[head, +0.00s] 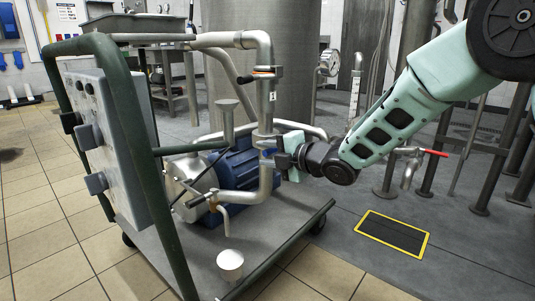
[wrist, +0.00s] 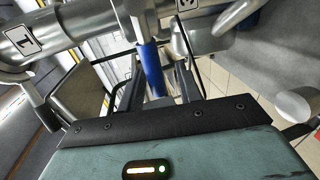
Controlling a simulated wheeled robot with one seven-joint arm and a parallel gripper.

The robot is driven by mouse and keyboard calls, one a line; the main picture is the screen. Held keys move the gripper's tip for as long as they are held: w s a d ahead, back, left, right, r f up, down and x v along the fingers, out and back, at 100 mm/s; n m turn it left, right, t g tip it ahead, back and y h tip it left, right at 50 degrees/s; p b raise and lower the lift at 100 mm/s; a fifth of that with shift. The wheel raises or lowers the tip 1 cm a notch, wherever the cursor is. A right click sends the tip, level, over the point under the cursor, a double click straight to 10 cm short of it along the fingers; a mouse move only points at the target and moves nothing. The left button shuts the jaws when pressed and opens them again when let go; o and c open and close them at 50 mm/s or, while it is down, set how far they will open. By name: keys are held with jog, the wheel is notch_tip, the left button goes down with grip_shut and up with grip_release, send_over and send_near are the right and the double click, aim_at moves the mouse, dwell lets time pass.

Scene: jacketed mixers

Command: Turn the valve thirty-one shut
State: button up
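A valve with a blue handle (head: 268,153) sits on the upright pipe of a wheeled pump cart, in front of a blue motor. In the wrist view the blue handle (wrist: 152,68) points toward me, between my two dark fingers. My gripper (head: 289,157) reaches the valve from the right. In the wrist view my gripper (wrist: 158,88) is open, with visible gaps between the fingers and the handle. A tag (wrist: 186,5) near the valve is cut off and seems to start with 3. I cannot read a full thirty-one.
An orange-handled valve (head: 267,71) is higher on the pipe, and another small valve (head: 213,203) is low at the front. The cart's green frame (head: 135,130) and control box (head: 98,135) are at left. A red-handled valve (head: 430,152) is at right. Tiled floor (head: 40,190) is clear at left.

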jog(key=p+v, duration=0.7)
jog(key=v, duration=1)
jog(key=shift+d, duration=0.15)
jog(key=shift+s+r, duration=0.1)
jog(key=shift+r, duration=0.05)
jog(key=s+d+r+m+g+h+p, duration=0.1)
jog(key=s+r+m+g+h+p, duration=0.25)
jog(key=s+m, duration=0.5)
jog(key=s+d+r+m+g+h+p, duration=0.2)
jog(key=s+r+m+g+h+p, duration=0.25)
jog(key=s, duration=0.75)
jog(key=s+d+r+m+g+h+p, duration=0.15)
jog(key=s+m+h+p, duration=0.3)
jog(key=s+m, duration=0.5)
notch_tip(320, 180, up, 37)
jog(key=n+p, duration=0.1)
jog(key=p, duration=3.6)
jog(key=shift+s+a+r+y+p, duration=0.25)
jog(key=shift+a+y+p, duration=0.1)
jog(key=shift+p, duration=0.05)
